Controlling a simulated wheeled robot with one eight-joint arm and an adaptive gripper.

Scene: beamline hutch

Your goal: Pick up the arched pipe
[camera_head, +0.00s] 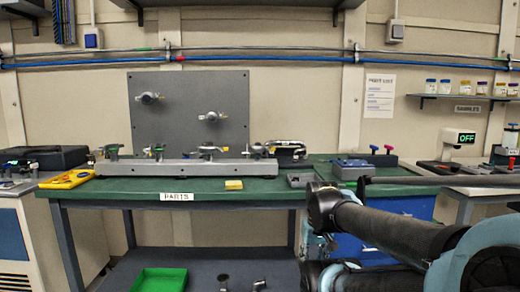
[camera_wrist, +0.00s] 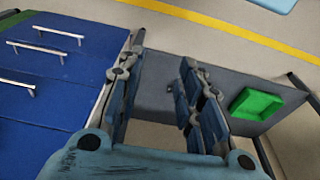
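My gripper (camera_wrist: 162,58) is open in the wrist view, with its two fingers apart and nothing between them. It points down past the bench, over the grey lower shelf (camera_wrist: 160,98) and the floor. I cannot clearly pick out the arched pipe. In the head view, a small bent metal piece (camera_head: 259,284) and a short dark fitting (camera_head: 223,281) lie at the bottom edge on the lower shelf, partly cut off. Several fittings stand along a grey rail (camera_head: 130,169) on the bench; one is a rounded metal fitting (camera_head: 208,150).
A green tray (camera_head: 160,280) is on the lower shelf. Blue drawers (camera_wrist: 45,85) stand close left of my gripper in the wrist view.

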